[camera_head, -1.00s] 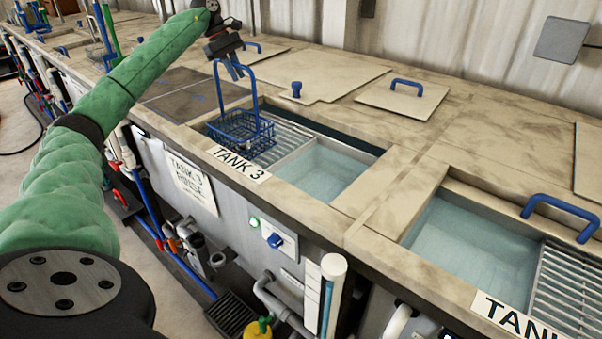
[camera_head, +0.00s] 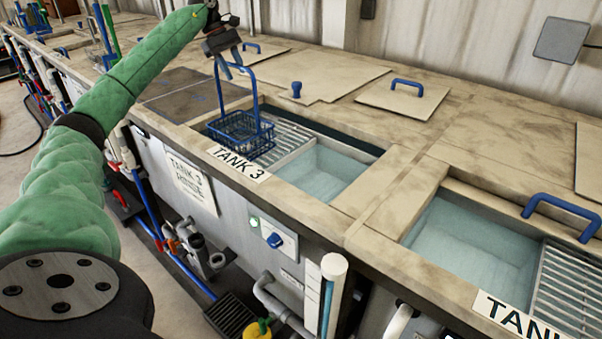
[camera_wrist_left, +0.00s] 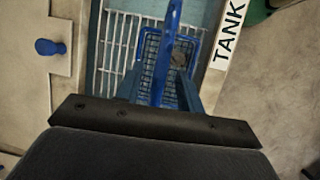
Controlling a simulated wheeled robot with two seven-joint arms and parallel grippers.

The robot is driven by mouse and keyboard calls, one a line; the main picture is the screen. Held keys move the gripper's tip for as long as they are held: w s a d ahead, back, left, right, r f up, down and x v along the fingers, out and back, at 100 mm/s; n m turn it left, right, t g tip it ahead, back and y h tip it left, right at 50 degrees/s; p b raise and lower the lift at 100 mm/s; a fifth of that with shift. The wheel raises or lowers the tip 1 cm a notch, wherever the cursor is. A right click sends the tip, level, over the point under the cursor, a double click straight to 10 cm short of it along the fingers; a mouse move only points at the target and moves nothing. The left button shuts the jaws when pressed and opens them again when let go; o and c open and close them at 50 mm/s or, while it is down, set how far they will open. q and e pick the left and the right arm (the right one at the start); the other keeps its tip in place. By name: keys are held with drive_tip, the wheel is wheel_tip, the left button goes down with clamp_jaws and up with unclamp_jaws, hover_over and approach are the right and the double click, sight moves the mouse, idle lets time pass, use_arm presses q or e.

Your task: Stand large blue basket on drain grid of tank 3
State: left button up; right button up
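The large blue basket (camera_head: 238,135) is upright over the left part of the drain grid (camera_head: 287,134) of tank 3, close to the front rim with the TANK 3 label (camera_head: 238,162). It appears to rest on the grid; its underside is hidden. My left gripper (camera_head: 230,66) is at the top of the basket's tall handle. In the left wrist view, its fingers (camera_wrist_left: 168,88) stand apart on either side of the blue handle (camera_wrist_left: 165,50), with gaps visible. The basket (camera_wrist_left: 178,72) is below them. My right gripper is not in view.
Tank 3's water basin (camera_head: 322,168) lies right of the grid. Another tank (camera_head: 470,250) with its own grid (camera_head: 575,285) is at the right. A lid with a blue handle (camera_head: 403,97) and a blue knob (camera_head: 296,90) stand behind on the worktop.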

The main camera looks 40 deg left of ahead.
use_arm(q)
drive_tip(key=shift+b+v, duration=0.6)
drive_tip(key=shift+v, duration=2.6)
